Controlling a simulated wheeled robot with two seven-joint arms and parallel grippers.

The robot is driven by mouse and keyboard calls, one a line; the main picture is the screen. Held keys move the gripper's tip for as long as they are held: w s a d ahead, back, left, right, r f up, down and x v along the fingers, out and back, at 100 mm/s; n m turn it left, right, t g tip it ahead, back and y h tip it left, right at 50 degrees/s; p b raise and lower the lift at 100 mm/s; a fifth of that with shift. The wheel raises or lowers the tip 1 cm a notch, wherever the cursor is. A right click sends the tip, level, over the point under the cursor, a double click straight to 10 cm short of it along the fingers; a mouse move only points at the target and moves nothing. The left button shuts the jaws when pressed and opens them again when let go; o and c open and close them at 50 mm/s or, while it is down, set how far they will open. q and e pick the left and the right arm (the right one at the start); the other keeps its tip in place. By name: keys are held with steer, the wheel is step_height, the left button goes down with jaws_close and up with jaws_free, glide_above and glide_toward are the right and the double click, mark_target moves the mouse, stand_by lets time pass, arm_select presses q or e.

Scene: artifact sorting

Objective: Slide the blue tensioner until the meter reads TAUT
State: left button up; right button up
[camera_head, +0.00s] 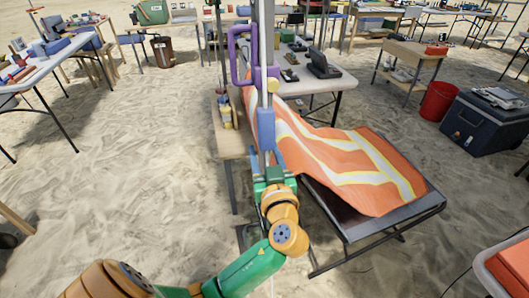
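The blue tensioner (266,128) is a blue block on an upright metal pole (264,95) in the middle of the head view. My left gripper (266,160) is just below it, at the end of my green and orange arm. Its fingers overlap the block's lower end in the picture. I cannot tell whether they grip it or are open. A purple handle-shaped frame (238,55) is beside the pole, higher up. An orange cloth with white and yellow stripes (340,150) hangs from near the pole. I cannot make out a meter reading. My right gripper is not in view.
The cloth drapes onto a low dark platform (425,207) at right. A narrow wooden bench (228,145) stands left of the pole, a white table (338,80) behind. A red bucket (437,101) and dark cooler (485,130) are at far right. Sand at left is open.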

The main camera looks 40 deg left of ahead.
arm_select(q)
steer(key=shift+o, duration=0.9)
